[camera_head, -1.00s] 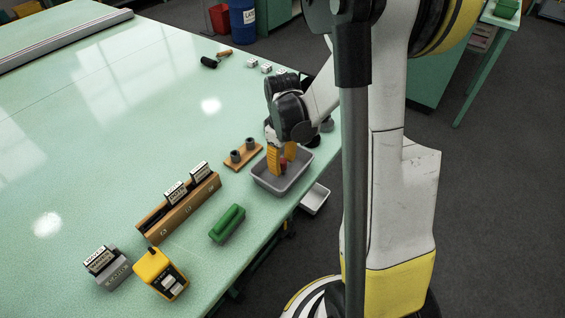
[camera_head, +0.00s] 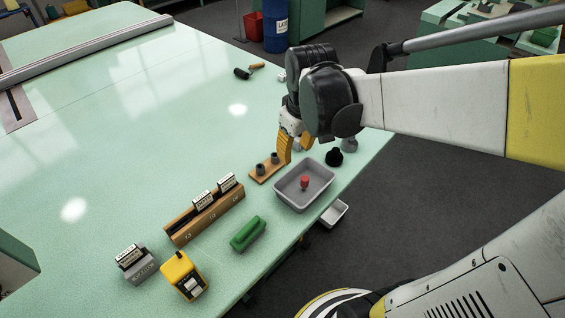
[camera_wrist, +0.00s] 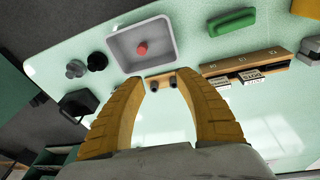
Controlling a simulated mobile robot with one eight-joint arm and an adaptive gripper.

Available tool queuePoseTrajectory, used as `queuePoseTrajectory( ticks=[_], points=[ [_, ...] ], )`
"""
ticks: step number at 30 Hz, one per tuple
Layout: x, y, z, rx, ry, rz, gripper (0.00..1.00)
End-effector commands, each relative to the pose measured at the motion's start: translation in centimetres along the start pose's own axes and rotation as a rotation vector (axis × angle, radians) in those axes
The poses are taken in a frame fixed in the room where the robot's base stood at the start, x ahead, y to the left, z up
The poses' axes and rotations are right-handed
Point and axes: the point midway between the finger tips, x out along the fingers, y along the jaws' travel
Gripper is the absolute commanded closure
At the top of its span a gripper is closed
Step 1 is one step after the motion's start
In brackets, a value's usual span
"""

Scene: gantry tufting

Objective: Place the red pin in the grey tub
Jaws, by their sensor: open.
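The red pin (camera_head: 305,182) is inside the grey tub (camera_head: 322,191), near the middle of its floor. In the wrist view the red pin (camera_wrist: 142,48) also lies within the walls of the grey tub (camera_wrist: 115,48), with nothing touching it. My gripper (camera_head: 295,147) has yellow fingers and is above the table, beyond the tub and beside the small wooden block with pegs. In the wrist view my gripper (camera_wrist: 160,84) has its two fingers spread wide with nothing held between them.
The wooden peg block (camera_head: 262,176) holds two grey pegs. A wooden rack (camera_head: 190,224) with labelled blocks, a green block (camera_head: 248,234) and a yellow device (camera_head: 184,277) stand nearby. A black knob (camera_head: 334,157) is behind the tub. A small white tray (camera_head: 335,213) sits below the table edge.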

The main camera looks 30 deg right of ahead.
Motion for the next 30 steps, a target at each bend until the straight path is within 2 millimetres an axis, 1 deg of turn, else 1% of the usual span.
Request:
queuePoseTrajectory(
  ticks=[1, 3, 6, 9, 12, 17, 30],
  points=[
    [-1.4, -1.6, 0.8, 0.022, 0.05, 0.013, 0.6],
    [-3.0, -3.4, 1.5, 0.067, 0.123, 0.026, 0.6],
    [-4.6, -5.6, 2.7, 0.125, 0.224, 0.031, 0.6],
    [-5.5, -7.3, 3.7, 0.175, 0.308, 0.025, 0.6],
    [-6.0, -8.4, 4.4, 0.21, 0.366, 0.015, 0.6],
    [-6.2, -9.0, 4.8, 0.236, 0.406, 0.005, 0.6],
    [-6.2, -9.0, 4.8, 0.237, 0.407, 0.005, 0.6]
  ],
)
